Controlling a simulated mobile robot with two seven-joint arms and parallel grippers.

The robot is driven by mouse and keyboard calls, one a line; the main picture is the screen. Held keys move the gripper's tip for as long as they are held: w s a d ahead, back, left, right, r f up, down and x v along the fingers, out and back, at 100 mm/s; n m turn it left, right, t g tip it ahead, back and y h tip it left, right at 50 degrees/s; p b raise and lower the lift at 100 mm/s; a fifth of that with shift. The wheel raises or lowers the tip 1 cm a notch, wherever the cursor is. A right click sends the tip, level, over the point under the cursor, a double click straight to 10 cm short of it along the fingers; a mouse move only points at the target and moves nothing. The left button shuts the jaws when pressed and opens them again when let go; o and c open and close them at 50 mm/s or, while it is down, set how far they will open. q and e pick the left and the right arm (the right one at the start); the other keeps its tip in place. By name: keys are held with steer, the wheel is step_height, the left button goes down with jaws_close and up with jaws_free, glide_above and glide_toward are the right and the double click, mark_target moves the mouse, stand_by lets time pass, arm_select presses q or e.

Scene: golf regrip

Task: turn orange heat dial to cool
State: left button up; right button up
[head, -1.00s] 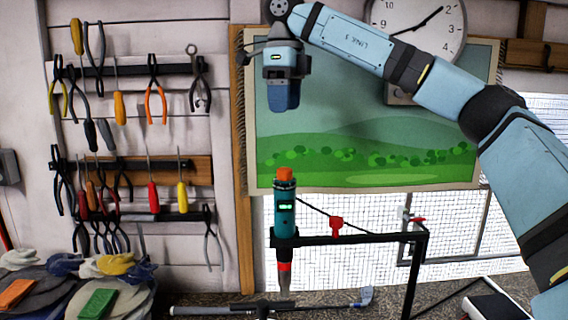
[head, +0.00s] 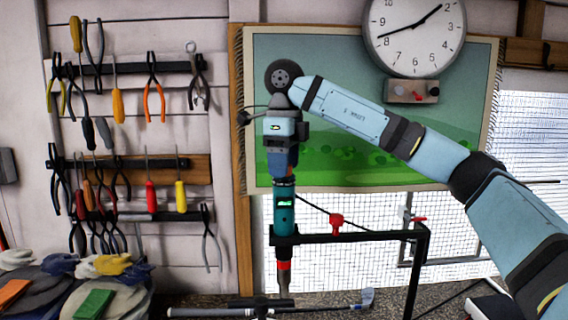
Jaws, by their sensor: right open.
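A teal heat tool (head: 284,220) hangs upright in a black stand, with a small lit green display and its nozzle pointing down. The orange dial on its top is hidden now behind my right gripper (head: 283,172). My right gripper points straight down from above, with its fingers at the top of the tool. It is open, with its fingers around or just over the dial; I cannot tell whether they touch it. My left gripper is not in view.
The black stand (head: 350,237) has a red clamp (head: 336,222) on its bar. A golf club (head: 340,308) lies low across the bench. Pliers and screwdrivers hang on the left wall. Gloves (head: 100,266) and orange and green blocks lie at lower left.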

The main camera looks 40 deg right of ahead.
steer(key=shift+c, duration=0.4)
steer(key=c, duration=0.9)
steer(key=shift+o, duration=0.2)
steer(key=shift+r, duration=0.1)
steer(key=n+p, duration=0.2)
steer(key=n, duration=0.2)
steer(key=n+p, duration=0.1)
steer(key=n, duration=0.1)
steer(key=shift+n, duration=0.3)
steer(key=shift+n+p, duration=0.5)
steer(key=shift+n, duration=0.6)
